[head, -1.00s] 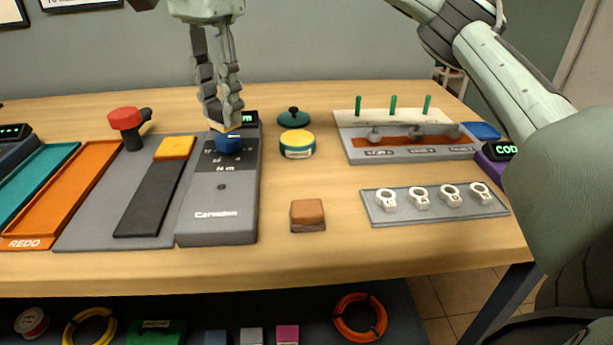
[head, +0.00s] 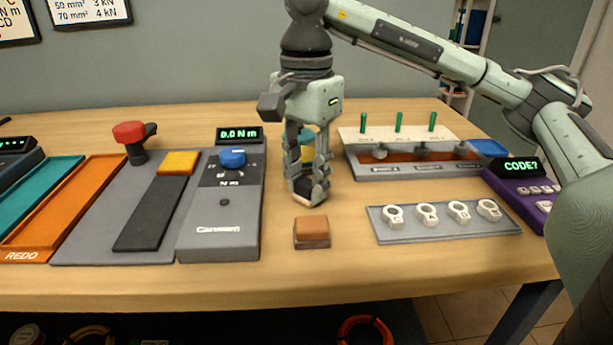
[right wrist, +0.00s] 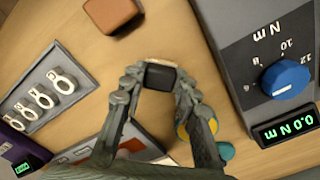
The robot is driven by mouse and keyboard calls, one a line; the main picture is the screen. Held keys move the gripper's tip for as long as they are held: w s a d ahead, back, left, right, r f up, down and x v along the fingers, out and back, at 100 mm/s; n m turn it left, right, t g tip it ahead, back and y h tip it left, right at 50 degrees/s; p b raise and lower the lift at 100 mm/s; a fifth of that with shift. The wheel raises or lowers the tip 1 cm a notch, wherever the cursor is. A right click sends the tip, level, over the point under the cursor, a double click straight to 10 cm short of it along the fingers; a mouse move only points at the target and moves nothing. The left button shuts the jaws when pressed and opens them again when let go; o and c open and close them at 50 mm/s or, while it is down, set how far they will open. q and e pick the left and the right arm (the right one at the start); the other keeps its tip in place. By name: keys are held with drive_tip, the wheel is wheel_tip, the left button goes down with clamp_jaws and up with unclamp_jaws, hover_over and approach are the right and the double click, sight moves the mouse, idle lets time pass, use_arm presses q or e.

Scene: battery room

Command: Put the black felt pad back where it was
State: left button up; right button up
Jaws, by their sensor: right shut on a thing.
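My right gripper (head: 308,190) is shut on a small block with a black face, which I take for the black felt pad (head: 302,184). It holds the pad low over the table, behind the brown block and right of the grey torque tester. In the right wrist view the pad (right wrist: 160,76) sits between the two fingertips, black with a pale tan edge. Whether it touches the table is hard to tell. My left gripper is out of view.
The brown block (head: 311,231) lies just in front. The torque tester (head: 222,215), with blue knob (head: 232,158), is left. A grey plate with white ring lugs (head: 441,224) is right, beside a purple keypad box (head: 515,187). A yellow-topped tin (head: 307,151) is partly hidden behind my gripper.

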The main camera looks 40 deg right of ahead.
sight(306, 182)
drive_tip(key=shift+f, duration=0.1)
drive_tip(key=o, duration=1)
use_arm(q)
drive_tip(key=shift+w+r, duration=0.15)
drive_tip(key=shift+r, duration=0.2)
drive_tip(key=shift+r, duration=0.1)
use_arm(e)
wheel_tip(306, 182, up, 7)
drive_tip(key=shift+f+p, duration=0.1)
drive_tip(key=shift+p, duration=0.55)
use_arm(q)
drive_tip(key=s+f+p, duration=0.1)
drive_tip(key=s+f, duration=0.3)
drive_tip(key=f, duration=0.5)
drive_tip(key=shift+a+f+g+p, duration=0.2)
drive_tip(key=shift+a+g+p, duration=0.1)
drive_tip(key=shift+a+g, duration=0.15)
use_arm(e)
drive_tip(key=shift+r, duration=2.75)
